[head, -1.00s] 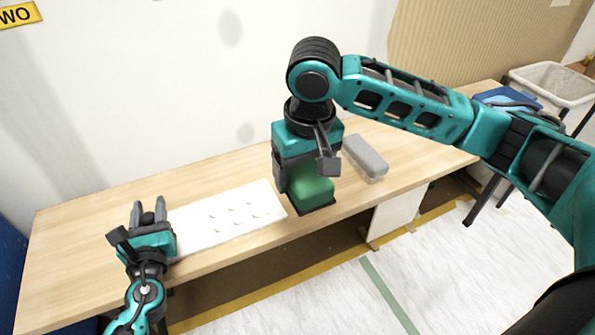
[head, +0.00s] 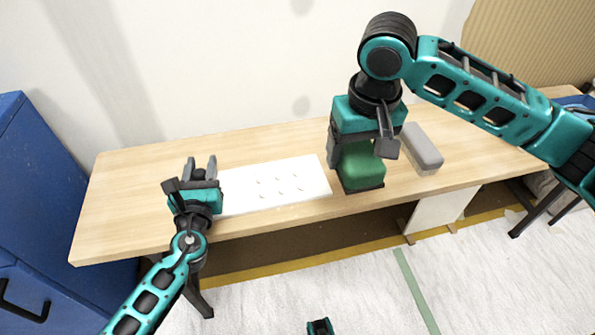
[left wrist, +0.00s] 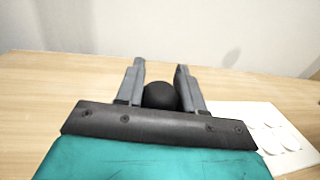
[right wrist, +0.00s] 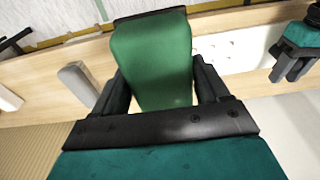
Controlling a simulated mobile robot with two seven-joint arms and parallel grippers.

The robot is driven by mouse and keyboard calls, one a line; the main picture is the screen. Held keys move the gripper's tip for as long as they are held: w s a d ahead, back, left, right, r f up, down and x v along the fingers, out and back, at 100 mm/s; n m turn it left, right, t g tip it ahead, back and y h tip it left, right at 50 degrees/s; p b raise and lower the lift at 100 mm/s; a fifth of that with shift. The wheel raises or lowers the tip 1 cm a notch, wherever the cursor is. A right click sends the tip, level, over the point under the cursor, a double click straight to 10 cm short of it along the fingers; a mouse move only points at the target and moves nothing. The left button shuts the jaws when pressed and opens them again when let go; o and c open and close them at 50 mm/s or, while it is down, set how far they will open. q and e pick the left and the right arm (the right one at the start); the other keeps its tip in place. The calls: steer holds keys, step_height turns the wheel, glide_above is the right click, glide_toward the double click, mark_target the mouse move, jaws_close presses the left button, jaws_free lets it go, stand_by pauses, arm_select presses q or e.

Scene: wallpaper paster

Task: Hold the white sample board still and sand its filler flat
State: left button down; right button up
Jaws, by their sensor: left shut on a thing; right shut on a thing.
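The white sample board (head: 310,185) lies flat on the wooden bench, with several small filler spots near its middle. It also shows in the right wrist view (right wrist: 232,58). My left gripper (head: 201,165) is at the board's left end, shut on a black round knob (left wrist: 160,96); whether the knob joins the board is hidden. My right gripper (head: 358,145) is shut on a green sander (head: 362,167) with a dark base. The sander is upright, just right of the board. I cannot tell whether its base touches the bench.
A grey block (head: 423,146) lies on the bench (head: 130,210) right of the sander. The wall rises behind the bench. A blue cabinet (head: 40,190) stands at the left. A white panel (head: 440,210) stands below the bench. The bench behind the board is clear.

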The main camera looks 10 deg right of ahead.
arm_select(q)
steer(key=shift+s+f, duration=0.1)
steer(key=shift+f, duration=0.1)
arm_select(e)
steer(key=w+a+f+m, duration=0.1)
steer(key=w+a+f, duration=0.1)
steer(key=w+a, duration=0.3)
steer(key=w+a+f, duration=0.3)
steer(key=w+a, duration=0.3)
steer(key=a, duration=0.5)
steer(key=shift+w+a+f+m, duration=0.2)
steer(key=shift+w+m, duration=0.1)
steer(key=shift+m, duration=0.1)
steer(key=shift+f, duration=0.1)
arm_select(q)
steer(key=shift+f, duration=0.1)
arm_select(e)
steer(key=shift+f, duration=3.15)
